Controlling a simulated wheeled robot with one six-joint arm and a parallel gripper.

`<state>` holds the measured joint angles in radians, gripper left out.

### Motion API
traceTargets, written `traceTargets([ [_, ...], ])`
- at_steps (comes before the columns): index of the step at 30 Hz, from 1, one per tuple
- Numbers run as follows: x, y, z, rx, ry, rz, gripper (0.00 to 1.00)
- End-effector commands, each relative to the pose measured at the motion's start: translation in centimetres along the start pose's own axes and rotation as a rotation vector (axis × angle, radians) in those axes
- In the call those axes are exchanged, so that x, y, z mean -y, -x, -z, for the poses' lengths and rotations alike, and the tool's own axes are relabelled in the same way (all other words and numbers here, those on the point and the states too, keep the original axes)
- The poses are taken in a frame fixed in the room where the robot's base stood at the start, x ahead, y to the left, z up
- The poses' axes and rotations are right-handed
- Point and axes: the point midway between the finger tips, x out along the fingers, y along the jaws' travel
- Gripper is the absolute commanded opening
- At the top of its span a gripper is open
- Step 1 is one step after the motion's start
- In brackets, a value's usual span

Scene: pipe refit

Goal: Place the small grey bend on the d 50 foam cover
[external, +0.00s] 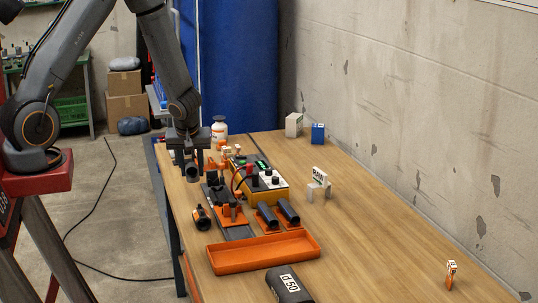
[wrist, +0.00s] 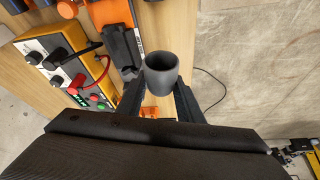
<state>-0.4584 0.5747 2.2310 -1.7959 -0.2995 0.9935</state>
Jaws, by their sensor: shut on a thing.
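The small grey bend (wrist: 161,75) is between the fingers of my gripper (wrist: 160,100) in the wrist view, its round open end facing the camera. In the external view my gripper (external: 190,163) is at the far left part of the bench, with the grey bend (external: 193,174) showing small and dark at the fingertips, above the bench's left edge. The d 50 foam cover (external: 283,289) is a dark grey roll with a white "d 50" label. It lies at the near edge of the external view, partly cut off, well apart from my gripper.
An orange tray (external: 235,262) lies just behind the foam cover. Behind it are orange holders with dark pipes (external: 288,211), a black tool rail and a yellow control box (external: 265,192) with cables. The bench's right side is mostly clear, with a small orange-white marker (external: 451,275).

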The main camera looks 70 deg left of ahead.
Motion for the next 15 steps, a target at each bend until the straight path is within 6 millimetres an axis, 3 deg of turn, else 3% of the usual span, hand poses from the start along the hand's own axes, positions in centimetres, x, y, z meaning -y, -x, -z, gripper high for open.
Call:
traceTargets([
  [8,-0.6,0.8,-0.1,0.001,-0.017,-0.005,0.11],
  [11,-2.3,1.4,-1.0,0.003,-0.072,-0.025,0.11],
  [15,-6.8,3.0,-3.9,0.007,-0.217,-0.076,0.11],
])
